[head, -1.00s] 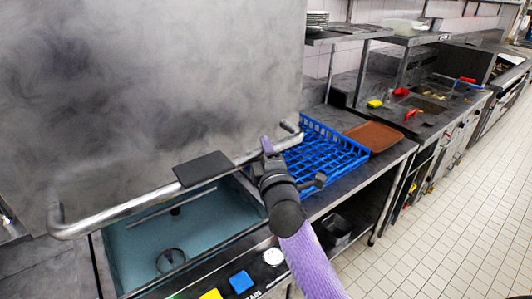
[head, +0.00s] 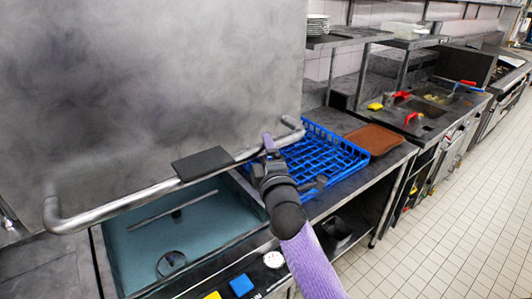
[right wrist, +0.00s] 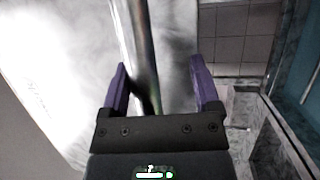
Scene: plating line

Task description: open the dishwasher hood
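The dishwasher hood (head: 150,80) is a large brushed-steel box filling the upper left of the head view. Its lower edge stands above the blue-green wash tank (head: 150,245), which shows open below it. A long steel bar handle (head: 110,208) with a dark pad (head: 203,163) runs across the hood's front. My right gripper (head: 272,155) is at the handle's right part. In the right wrist view the purple fingers (right wrist: 160,85) are apart, with the bar (right wrist: 143,60) between them, nearer the left finger, and a gap to the right finger. My left gripper is out of view.
A blue dish rack (head: 325,150) and a brown tray (head: 373,138) lie on the counter right of the tank. Blue (head: 241,284) and yellow (head: 212,296) buttons sit on the front panel. Plates (head: 318,24) stand on a shelf. The tiled floor (head: 450,220) at right is clear.

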